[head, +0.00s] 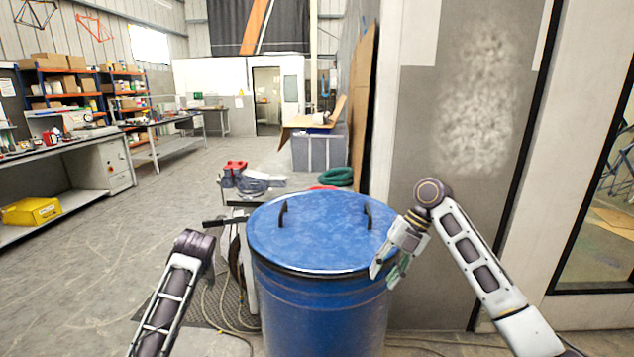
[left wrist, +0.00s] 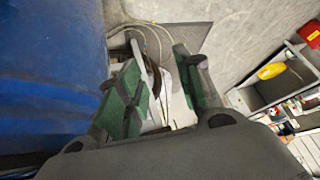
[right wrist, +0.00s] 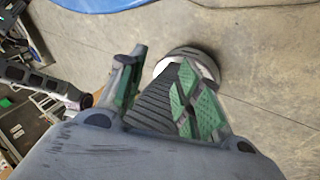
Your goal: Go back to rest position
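My right gripper (head: 385,272) hangs by the right rim of the blue drum (head: 320,310) in the head view, pointing down and left. In the right wrist view its green-padded fingers (right wrist: 155,90) are apart, with nothing held between them. In the left wrist view the left gripper's green-padded fingers (left wrist: 160,90) are apart and empty, and the drum (left wrist: 50,70) fills the left side.
The drum carries a flat blue lid (head: 322,232) with two dark handles. The floor between is open. A booth wall is right.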

